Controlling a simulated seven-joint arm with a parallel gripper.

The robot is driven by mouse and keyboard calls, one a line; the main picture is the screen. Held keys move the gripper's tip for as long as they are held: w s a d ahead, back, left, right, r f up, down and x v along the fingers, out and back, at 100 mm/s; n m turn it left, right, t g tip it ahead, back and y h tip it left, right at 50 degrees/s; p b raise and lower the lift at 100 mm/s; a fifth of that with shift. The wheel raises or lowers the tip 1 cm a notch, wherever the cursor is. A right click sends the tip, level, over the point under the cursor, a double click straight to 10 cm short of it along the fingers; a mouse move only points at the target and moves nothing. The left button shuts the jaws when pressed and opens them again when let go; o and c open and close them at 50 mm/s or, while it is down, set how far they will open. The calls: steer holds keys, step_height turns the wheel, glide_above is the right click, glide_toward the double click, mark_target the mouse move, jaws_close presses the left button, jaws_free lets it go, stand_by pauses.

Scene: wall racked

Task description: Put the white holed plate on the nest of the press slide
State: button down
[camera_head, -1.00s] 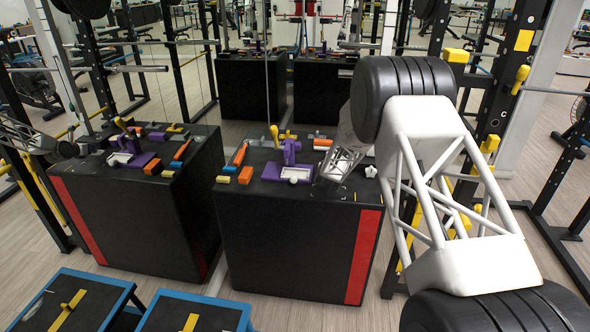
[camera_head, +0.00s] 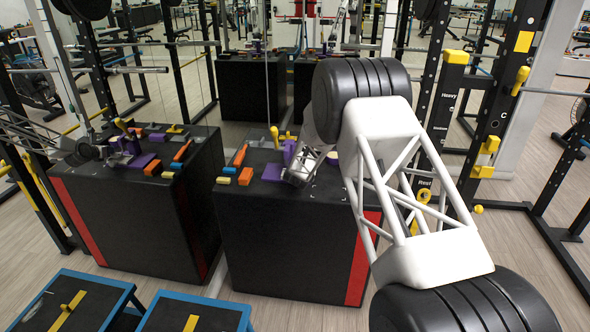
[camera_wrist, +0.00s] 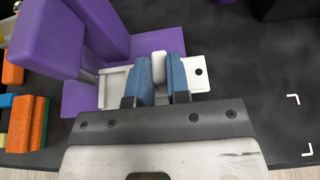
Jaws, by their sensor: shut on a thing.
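The purple press (camera_wrist: 45,40) stands at the left in the wrist view, with its purple base (camera_wrist: 80,99). The white slide with its rimmed nest (camera_wrist: 114,88) comes out of it. My gripper (camera_wrist: 160,78) has its blue fingers shut on a white raised part of the white holed plate (camera_wrist: 198,72). The plate's dark hole shows right of the fingers. The plate is over or at the slide's right part; I cannot tell whether it touches. In the head view my gripper (camera_head: 293,180) is at the press (camera_head: 289,150) and hides the slide and plate.
Orange (camera_head: 245,176) and yellow (camera_head: 223,180) blocks lie left of the press on the black box top (camera_head: 235,203). A yellow-knobbed lever (camera_head: 274,132) rises beside the press. In the wrist view, the dark surface right of the plate is clear apart from white corner marks (camera_wrist: 293,99).

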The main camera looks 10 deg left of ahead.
steer(key=shift+a+f, duration=0.3)
steer(key=shift+a, duration=0.65)
steer(key=shift+a+f, duration=0.25)
steer(key=shift+a, duration=0.65)
steer(key=shift+a+f, duration=0.1)
steer(key=shift+f, duration=0.1)
steer(key=shift+f, duration=0.15)
steer(key=c, duration=1.1)
jaws_free()
steer(key=shift+s+r, duration=0.45)
steer(key=shift+s, duration=0.05)
steer(key=v, duration=1.1)
